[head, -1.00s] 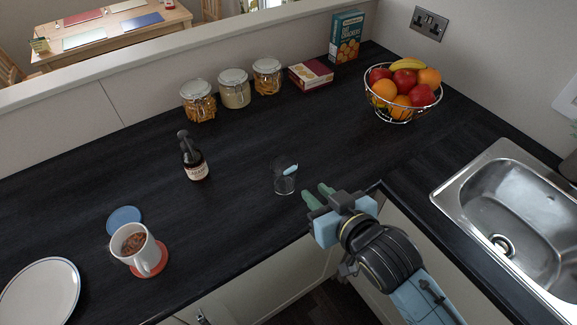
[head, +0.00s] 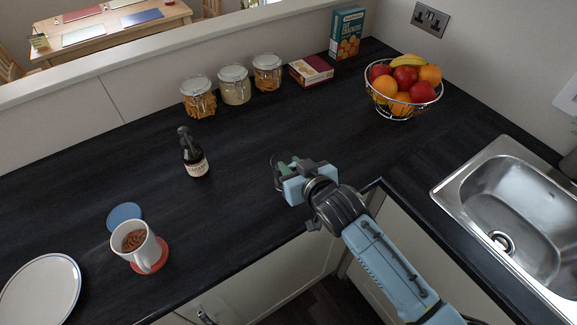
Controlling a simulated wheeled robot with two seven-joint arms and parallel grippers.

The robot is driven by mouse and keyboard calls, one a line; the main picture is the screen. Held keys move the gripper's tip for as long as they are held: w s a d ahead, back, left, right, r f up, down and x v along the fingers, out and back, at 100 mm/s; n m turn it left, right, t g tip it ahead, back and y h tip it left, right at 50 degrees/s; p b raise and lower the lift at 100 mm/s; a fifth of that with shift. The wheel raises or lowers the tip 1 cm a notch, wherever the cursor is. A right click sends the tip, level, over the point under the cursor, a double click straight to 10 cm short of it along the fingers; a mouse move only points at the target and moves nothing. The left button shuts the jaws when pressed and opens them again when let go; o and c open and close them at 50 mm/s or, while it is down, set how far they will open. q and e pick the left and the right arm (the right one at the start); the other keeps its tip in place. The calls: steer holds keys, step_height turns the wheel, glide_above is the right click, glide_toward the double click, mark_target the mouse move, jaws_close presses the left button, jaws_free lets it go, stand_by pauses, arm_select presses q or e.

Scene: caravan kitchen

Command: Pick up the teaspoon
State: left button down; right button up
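My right gripper (head: 287,163) is over the middle of the dark worktop, at the spot where a small clear glass with a light-blue-ended piece, perhaps the teaspoon, showed a second ago. My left gripper is not in view.
A dark bottle (head: 194,157) stands left of the gripper. A white mug (head: 146,257) stands on a red coaster (head: 163,259) near a blue coaster (head: 124,217) and a plate (head: 42,291). Jars (head: 234,88), a fruit basket (head: 397,108) and a sink (head: 510,205) lie around clear worktop.

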steer(key=shift+w+a+f, duration=0.2)
steer(key=shift+w, duration=0.1)
jaws_close()
steer(key=shift+r, duration=0.1)
